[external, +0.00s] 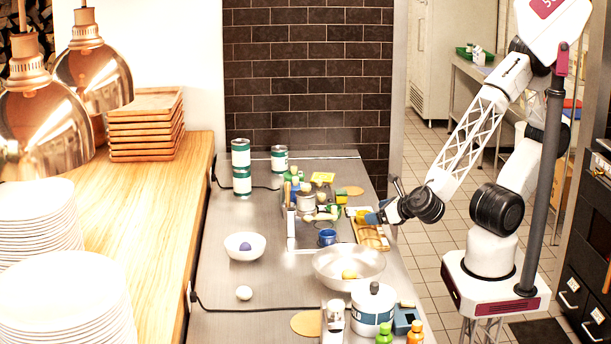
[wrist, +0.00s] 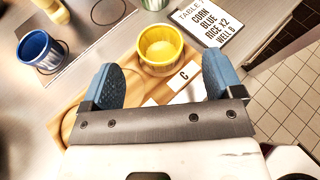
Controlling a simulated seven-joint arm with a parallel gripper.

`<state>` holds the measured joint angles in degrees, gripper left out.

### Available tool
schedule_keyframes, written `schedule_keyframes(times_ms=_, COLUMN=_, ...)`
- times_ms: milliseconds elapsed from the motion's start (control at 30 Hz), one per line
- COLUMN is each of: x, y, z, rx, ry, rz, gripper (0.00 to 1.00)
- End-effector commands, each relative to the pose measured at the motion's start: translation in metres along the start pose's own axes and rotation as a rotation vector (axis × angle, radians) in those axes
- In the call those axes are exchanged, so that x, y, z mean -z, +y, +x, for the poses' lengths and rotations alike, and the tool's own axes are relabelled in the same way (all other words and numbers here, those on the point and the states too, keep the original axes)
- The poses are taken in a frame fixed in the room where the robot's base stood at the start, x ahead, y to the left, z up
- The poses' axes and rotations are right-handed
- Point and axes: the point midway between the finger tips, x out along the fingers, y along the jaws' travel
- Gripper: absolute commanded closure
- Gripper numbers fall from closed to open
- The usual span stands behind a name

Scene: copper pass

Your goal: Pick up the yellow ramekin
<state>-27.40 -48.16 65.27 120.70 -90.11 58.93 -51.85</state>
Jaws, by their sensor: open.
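The yellow ramekin (wrist: 160,65) stands upright at the far end of a wooden board (wrist: 75,125) in the wrist view, its inside a paler yellow. A white card marked C (wrist: 187,80) lies just in front of it. My gripper (wrist: 163,78) is open and empty, one blue finger on each side in the picture, with the ramekin centred beyond the fingertips. In the external view my gripper (external: 374,218) reaches in from the right over the board (external: 372,238), with the yellow ramekin (external: 361,215) partly hidden at its tips.
A blue cup (wrist: 39,50) stands left of the board. A printed order card (wrist: 212,27) lies beyond it at the right. The metal counter holds a large pan (external: 348,269), a white bowl (external: 244,246) and several cans (external: 241,167). The counter's right edge is close to the board.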

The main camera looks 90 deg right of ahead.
Motion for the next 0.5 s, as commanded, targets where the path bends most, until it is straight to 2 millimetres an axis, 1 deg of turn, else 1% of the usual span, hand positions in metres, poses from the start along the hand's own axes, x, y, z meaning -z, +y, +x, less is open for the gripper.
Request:
schedule_keyframes(times_ms=300, x=0.000, y=0.000, z=0.026, rx=0.003, ry=0.000, rz=0.001, gripper=0.14)
schedule_keyframes(times_ms=500, x=0.000, y=0.000, z=0.036, rx=0.001, ry=0.000, rz=0.000, gripper=0.14)
